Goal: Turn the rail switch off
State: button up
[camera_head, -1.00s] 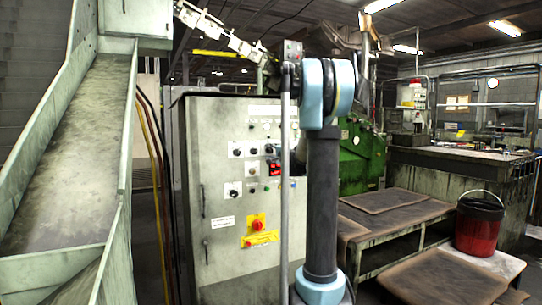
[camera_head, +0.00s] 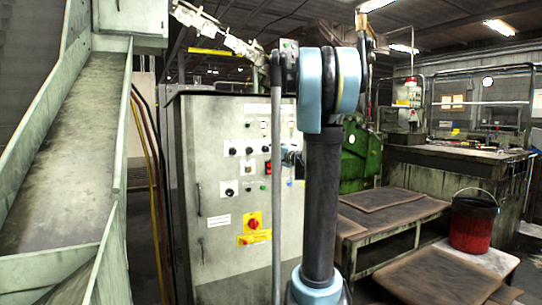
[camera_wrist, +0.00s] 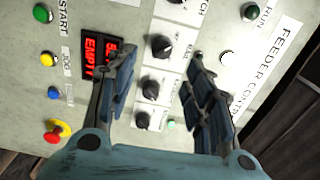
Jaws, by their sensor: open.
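The grey control panel (camera_head: 222,115) carries knobs, buttons and a red lit display (camera_head: 268,167). In the wrist view, a column of black rotary knobs on white plates lies between and beyond my fingers: an upper knob (camera_wrist: 160,47), a middle knob (camera_wrist: 150,88) and a lower knob (camera_wrist: 142,119). Another black knob (camera_wrist: 176,2) is cut by the top edge.
The lit display (camera_wrist: 97,58) is beside the left finger. A bench (camera_head: 400,236) and red bucket (camera_head: 472,225) stand right of the panel.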

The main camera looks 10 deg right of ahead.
jog(key=shift+v, duration=1.45)
jog(key=s+a+f+n+g+y, duration=0.1)
jog(key=s+a+f+n+g, duration=0.45)
jog(key=s, duration=0.55)
jog(key=s+a+f+n+g, duration=0.35)
jog(key=s+a+f, duration=0.35)
jog(key=s+f, duration=0.25)
jog(key=s+d+f+n+g+h, duration=0.2)
jog(key=s+f, duration=0.6)
jog(key=s, duration=0.4)
jog(key=s+d+f+n+g+h, duration=0.3)
jog(key=s+d+f, duration=0.3)
jog(key=s+f, duration=0.3)
jog(key=s+g+h, duration=0.1)
jog(key=s, duration=0.3)
jog(key=shift+d+h, duration=0.3)
jog(key=shift+d, duration=0.05)
